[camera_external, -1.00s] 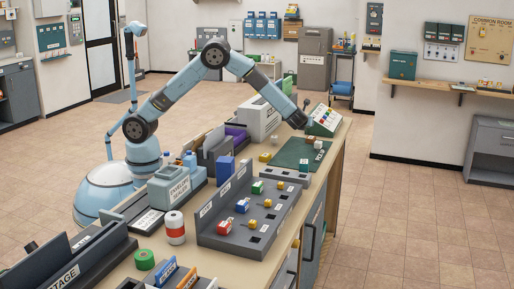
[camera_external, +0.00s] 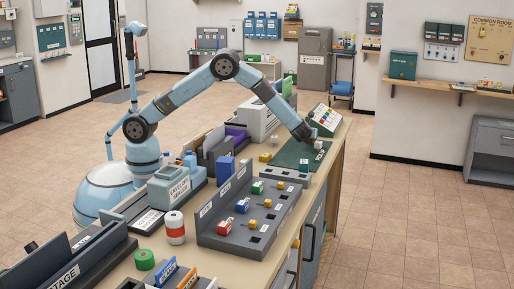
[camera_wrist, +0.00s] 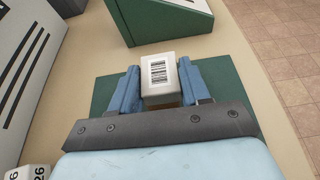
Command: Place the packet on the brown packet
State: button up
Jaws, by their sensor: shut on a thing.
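A pale packet (camera_wrist: 161,88) with a barcode on its top sits between the blue fingers of my gripper (camera_wrist: 160,91) in the wrist view. My gripper is shut on it, over the green mat (camera_wrist: 101,103). In the external view my gripper (camera_external: 311,139) is low over the far part of the mat (camera_external: 285,153). A small white packet (camera_external: 318,145) shows beside the fingertips there; I cannot tell whether it is the held one.
A grey sorting rack (camera_external: 250,220) is nearer the camera. The bench's right edge is close to the mat.

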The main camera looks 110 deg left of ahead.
jog(key=o, duration=1.1)
jog(key=shift+d, duration=0.1)
jog(key=v, duration=1.2)
